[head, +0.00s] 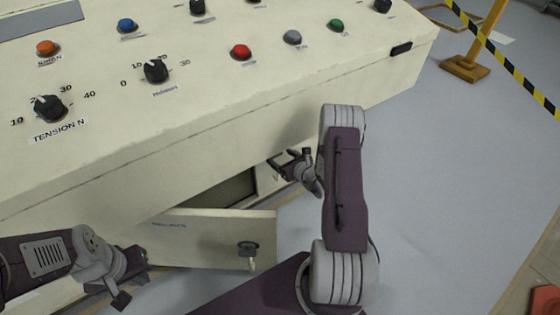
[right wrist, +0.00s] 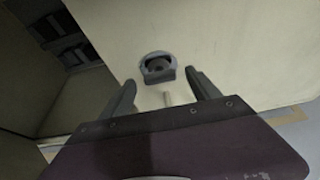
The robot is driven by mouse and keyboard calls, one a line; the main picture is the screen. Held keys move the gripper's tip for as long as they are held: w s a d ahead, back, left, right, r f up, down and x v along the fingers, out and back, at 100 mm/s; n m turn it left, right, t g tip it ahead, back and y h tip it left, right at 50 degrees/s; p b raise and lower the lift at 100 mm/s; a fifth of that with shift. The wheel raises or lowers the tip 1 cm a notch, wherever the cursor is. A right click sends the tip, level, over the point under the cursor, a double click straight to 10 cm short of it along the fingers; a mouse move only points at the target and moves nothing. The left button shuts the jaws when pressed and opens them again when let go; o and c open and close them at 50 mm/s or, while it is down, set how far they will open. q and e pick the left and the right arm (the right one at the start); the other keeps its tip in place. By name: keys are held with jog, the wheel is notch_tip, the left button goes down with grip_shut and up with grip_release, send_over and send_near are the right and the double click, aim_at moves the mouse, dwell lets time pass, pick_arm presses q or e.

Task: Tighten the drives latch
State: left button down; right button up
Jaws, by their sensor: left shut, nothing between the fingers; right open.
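An open cabinet door (head: 205,240) hangs from the front of the cream console, with small lettering too blurred to read. A dark round latch (head: 248,247) with a short pale stub sits near its right end. My right gripper (head: 287,166) is open beside the console front, right of the dark opening. In the right wrist view, a grey latch (right wrist: 158,68) on a cream panel (right wrist: 225,50) shows ahead, between the open fingers and apart from them. I cannot tell which door that panel is. My left gripper (head: 125,288) is shut and empty, left of the open door.
The cream console (head: 205,110) carries several knobs and coloured buttons, including a red button (head: 241,51), and its top overhangs the doors. The dark opening (head: 225,193) is behind the open door. A yellow post (head: 482,40) with striped tape stands back right.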

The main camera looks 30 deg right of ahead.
jog(key=shift+w+f, duration=0.1)
jog(key=shift+w, duration=0.25)
jog(key=c, duration=1.4)
jog(key=shift+o, duration=0.2)
